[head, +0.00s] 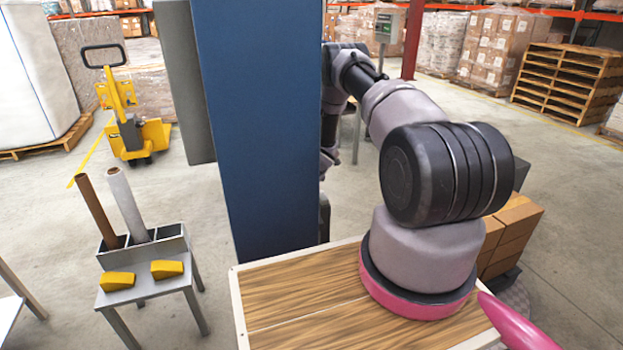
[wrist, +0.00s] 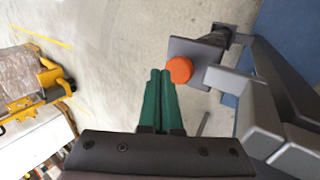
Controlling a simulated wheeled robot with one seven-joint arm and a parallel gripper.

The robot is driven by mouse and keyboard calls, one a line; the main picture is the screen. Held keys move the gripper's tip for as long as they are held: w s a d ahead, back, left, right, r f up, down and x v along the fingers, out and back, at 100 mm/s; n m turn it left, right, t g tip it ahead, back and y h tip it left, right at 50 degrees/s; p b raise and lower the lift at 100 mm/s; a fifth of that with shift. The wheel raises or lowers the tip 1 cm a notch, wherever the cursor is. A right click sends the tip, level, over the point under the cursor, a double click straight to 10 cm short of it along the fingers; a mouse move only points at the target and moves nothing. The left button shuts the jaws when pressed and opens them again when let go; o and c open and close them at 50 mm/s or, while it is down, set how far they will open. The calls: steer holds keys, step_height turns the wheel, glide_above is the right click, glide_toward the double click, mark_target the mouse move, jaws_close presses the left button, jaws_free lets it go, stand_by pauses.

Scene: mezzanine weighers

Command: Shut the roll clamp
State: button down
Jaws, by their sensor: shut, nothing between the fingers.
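In the wrist view my gripper (wrist: 160,75) shows two green fingers pressed together, with nothing between them. An orange round knob (wrist: 179,69) sits just right of the fingertips, on a square grey plate (wrist: 203,50). It looks like part of the roll clamp, though I cannot be sure. Whether the fingers touch the knob or are apart from it is unclear. A dark cylindrical part (wrist: 215,38) runs behind the plate. I cannot tell how far the clamp is open. In the head view my gripper and the knob are hidden.
Grey bars (wrist: 270,110) stand close on the right in the wrist view. In the head view a small grey table (head: 150,290) holds two yellow wedges and two upright rolls. A yellow pallet truck (head: 130,125) and a pallet stack (head: 565,80) stand farther off on open floor.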

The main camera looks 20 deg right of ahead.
steer(key=shift+f, duration=1)
steer(key=shift+s, duration=0.1)
steer(key=shift+s+f, duration=0.15)
steer(key=shift+f, duration=0.1)
